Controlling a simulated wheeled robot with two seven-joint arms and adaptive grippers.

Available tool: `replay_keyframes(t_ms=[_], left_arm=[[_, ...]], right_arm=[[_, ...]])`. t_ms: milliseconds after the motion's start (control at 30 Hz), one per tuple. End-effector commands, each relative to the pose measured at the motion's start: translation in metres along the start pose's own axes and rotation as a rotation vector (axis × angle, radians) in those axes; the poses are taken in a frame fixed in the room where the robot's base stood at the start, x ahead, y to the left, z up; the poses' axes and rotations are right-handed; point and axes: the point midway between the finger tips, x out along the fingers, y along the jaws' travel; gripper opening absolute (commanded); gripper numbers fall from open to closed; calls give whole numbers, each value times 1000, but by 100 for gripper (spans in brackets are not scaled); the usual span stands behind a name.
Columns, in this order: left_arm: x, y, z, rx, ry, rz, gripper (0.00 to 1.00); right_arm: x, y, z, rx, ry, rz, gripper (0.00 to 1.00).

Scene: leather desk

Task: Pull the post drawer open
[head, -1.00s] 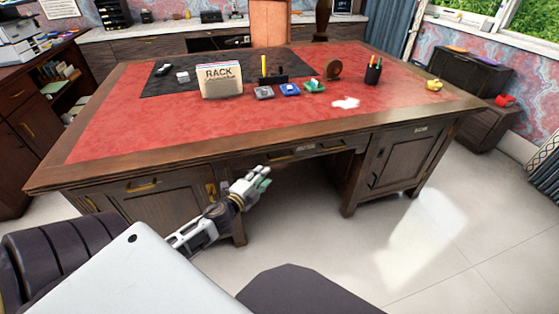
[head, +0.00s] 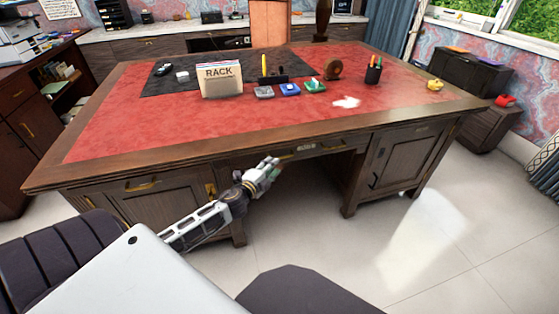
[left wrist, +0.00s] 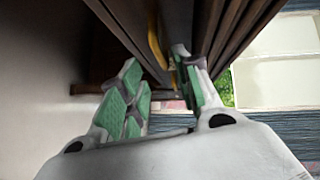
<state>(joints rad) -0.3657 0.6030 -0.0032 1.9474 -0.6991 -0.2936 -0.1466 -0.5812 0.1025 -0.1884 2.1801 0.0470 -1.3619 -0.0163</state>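The desk's middle drawer (head: 322,149) has a brass handle and a small label too small to read; I cannot tell if it says post. It looks closed, flush under the red leather top. My left gripper (head: 272,163) is just in front of the drawer's left part, by the left end of its handle, and hides some of it. In the left wrist view the two green-padded fingers (left wrist: 160,92) are apart, with a brass handle (left wrist: 155,42) showing beyond and between the tips. I cannot tell if they touch it. My right gripper is not in view.
The desk's wooden front edge (head: 200,167) overhangs just above the gripper. Left (head: 150,203) and right (head: 400,160) pedestals flank an open knee space. A rack (head: 221,80), ink pads and a pen cup (head: 373,72) stand on the top.

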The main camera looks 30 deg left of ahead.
Motion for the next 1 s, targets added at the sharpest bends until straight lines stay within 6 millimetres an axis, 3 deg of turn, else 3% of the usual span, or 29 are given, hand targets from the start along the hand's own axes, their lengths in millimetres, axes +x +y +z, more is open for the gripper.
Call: replay_keyframes(t_ms=[1000], left_arm=[[64, 0, 0, 1, -1, -1, 33]], right_arm=[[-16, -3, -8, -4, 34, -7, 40]])
